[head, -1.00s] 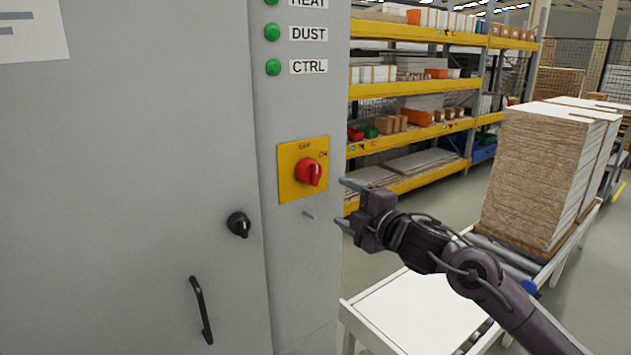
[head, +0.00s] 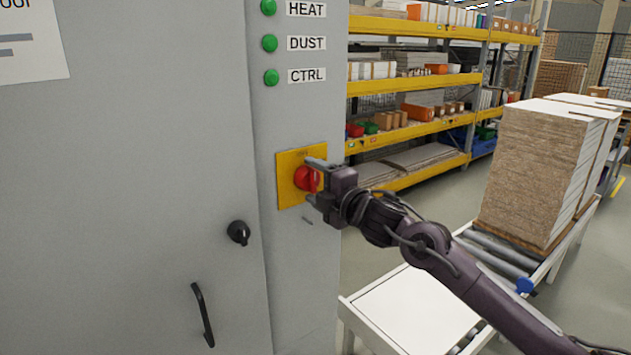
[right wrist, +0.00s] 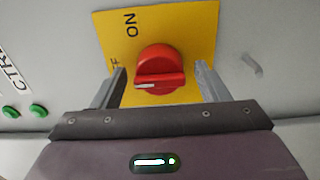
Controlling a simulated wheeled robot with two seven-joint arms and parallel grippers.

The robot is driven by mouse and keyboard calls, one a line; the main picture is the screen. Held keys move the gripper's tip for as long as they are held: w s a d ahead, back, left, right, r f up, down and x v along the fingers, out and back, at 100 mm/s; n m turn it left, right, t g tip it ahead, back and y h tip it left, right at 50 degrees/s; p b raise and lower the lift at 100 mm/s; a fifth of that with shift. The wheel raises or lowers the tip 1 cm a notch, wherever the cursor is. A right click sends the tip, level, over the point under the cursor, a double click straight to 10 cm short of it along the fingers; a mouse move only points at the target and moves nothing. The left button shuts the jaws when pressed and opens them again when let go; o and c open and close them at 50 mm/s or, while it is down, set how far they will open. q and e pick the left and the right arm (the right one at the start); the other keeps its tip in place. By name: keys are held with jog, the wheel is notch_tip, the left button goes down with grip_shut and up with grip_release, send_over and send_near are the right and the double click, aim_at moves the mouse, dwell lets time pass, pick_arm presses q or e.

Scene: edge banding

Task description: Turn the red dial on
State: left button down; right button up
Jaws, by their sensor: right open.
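The red dial (head: 304,179) sits on a yellow plate (head: 288,196) on the grey cabinet's front. In the right wrist view the dial (right wrist: 160,72) shows whole, with its raised grip bar and a white mark at one end. The plate (right wrist: 195,25) reads "ON", with another label partly hidden by a finger. My right gripper (head: 310,179) is at the dial, partly covering it in the head view. Its jaws (right wrist: 160,85) are open, one finger on each side of the dial, with gaps showing between. My left gripper is not in view.
Green lamps (head: 270,43) labelled HEAT, DUST and CTRL are above the plate. A black knob (head: 238,232) and a black handle (head: 202,313) are on the cabinet door. A roller conveyor with stacked boards (head: 540,170) and yellow shelving (head: 415,133) stand to the right.

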jog(key=c, duration=1)
